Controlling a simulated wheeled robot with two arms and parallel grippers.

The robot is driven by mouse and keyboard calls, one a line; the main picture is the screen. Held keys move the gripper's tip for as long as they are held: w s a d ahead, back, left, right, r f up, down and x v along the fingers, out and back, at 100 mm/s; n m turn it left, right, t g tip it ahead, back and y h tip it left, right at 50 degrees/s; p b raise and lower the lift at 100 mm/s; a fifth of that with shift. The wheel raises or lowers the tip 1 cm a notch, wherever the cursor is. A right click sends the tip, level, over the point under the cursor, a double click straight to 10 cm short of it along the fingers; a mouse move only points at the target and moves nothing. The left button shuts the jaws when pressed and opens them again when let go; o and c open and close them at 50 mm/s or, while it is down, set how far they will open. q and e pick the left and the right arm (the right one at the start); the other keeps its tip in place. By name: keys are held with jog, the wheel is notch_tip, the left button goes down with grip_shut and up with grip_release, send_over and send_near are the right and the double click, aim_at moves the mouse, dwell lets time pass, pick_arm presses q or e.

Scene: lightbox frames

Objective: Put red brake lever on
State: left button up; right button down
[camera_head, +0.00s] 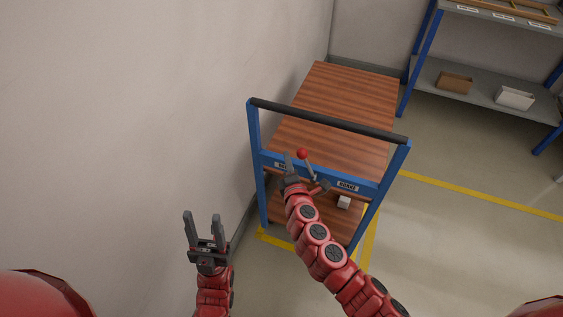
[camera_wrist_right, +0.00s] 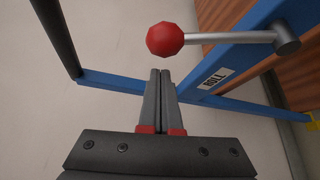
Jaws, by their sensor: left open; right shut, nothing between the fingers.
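The brake lever, a grey rod with a red ball knob (camera_head: 302,153), is mounted on the blue crossbar of a cart (camera_head: 345,104). In the head view the rod points up and slightly left from its pivot. In the right wrist view the red knob (camera_wrist_right: 165,39) lies just beyond my fingertips, with the rod running right to a grey pivot. My right gripper (camera_head: 288,157) is shut and empty, just left of the knob; its closed fingers also show in the right wrist view (camera_wrist_right: 160,72). I cannot tell whether they touch the knob. My left gripper (camera_head: 203,216) is open and empty, left of the cart.
A "BRAKE" label (camera_head: 347,186) is on the crossbar, right of the lever. The cart's dark handle bar (camera_head: 330,120) spans above it. A small white box (camera_head: 344,202) is on the lower deck. A wall stands close on the left; a shelf (camera_head: 485,87) stands back right.

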jog(key=shift+s+d+r, duration=0.1)
jog(key=shift+d+r, duration=0.1)
jog(key=shift+d, duration=0.5)
jog(key=s+d+r+m+t+h+b, duration=0.1)
jog(key=s+d+m+t+b, duration=0.2)
jog(key=d+m+b, duration=0.7)
jog(key=shift+s+r+t+b, duration=0.15)
jog(key=shift+t+b, duration=1.05)
jog(key=shift+b, duration=4.25)
jog(key=shift+m, duration=0.3)
jog(key=shift+r, duration=0.1)
